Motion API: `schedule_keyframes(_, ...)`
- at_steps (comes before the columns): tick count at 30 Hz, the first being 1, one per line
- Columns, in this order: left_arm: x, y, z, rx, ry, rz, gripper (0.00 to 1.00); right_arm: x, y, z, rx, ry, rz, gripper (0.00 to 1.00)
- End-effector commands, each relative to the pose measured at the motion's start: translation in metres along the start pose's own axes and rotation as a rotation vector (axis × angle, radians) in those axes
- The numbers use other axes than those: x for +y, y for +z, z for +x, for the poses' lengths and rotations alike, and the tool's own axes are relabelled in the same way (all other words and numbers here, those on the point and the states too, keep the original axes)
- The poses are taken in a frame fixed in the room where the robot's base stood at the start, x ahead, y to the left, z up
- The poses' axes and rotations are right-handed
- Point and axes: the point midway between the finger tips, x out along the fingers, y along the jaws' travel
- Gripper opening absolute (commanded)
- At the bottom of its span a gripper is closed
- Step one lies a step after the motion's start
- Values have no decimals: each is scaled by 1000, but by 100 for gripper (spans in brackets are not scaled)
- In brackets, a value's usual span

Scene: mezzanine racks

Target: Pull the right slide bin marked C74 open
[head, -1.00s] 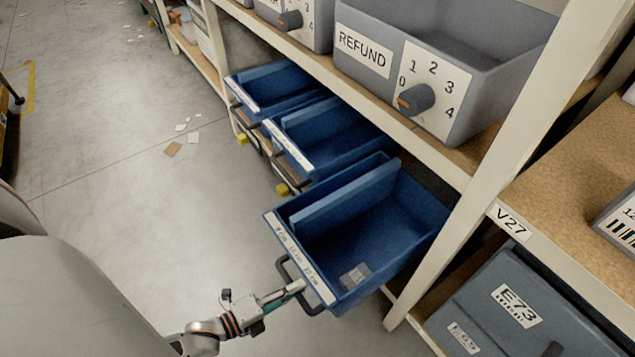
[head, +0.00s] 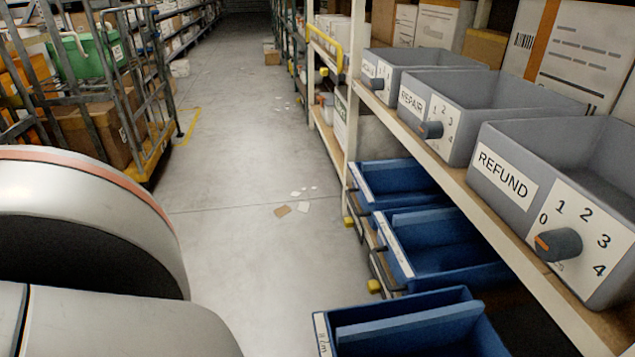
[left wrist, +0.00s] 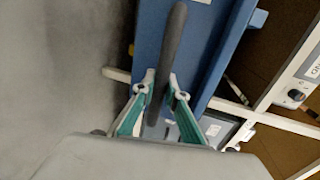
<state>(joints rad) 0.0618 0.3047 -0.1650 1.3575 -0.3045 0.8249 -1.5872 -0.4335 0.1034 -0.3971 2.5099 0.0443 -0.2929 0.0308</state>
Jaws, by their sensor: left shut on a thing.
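Three blue slide bins stand out from the rack's lower level in the head view. The nearest, rightmost bin (head: 420,333) is cut off by the bottom edge; its label is only partly visible and I cannot read C74 on it. The middle bin (head: 450,262) and the far bin (head: 405,185) also stick out into the aisle. In the left wrist view my left gripper (left wrist: 161,80) has its teal-padded fingers on either side of a dark bar handle (left wrist: 174,40), shut on it, in front of a blue bin front (left wrist: 205,50). My right gripper is not in view.
Grey bins marked REFUND (head: 510,178) and REPAIR (head: 410,103), with dials, stand on the shelf above. A loaded cage trolley (head: 140,125) stands across the aisle. The aisle floor (head: 235,230) is mostly clear, with paper scraps (head: 290,208).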

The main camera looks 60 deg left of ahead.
Motion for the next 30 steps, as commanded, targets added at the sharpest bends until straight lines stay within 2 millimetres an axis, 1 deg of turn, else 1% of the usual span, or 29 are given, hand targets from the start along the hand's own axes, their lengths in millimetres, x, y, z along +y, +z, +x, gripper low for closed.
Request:
schedule_keyframes(1, 0, 0, 0, 0, 0, 0, 0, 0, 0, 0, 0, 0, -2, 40)
schedule_keyframes(2, 0, 0, 0, 0, 0, 0, 18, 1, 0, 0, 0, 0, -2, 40)
schedule_keyframes(3, 0, 0, 0, 0, 0, 0, 28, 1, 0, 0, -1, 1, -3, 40)
schedule_keyframes(4, 0, 0, 0, 0, 0, 0, 30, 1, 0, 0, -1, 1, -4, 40)
schedule_keyframes(13, 0, 0, 0, 0, 0, 0, 30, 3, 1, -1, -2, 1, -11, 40)
schedule_keyframes(17, 1, 0, -7, 0, 2, 0, 30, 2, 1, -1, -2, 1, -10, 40)
schedule_keyframes(20, 1, 0, -21, 0, 4, 0, 30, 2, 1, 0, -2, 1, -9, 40)
schedule_keyframes(30, 1, 0, -89, 0, 4, 0, 30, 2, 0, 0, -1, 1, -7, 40)
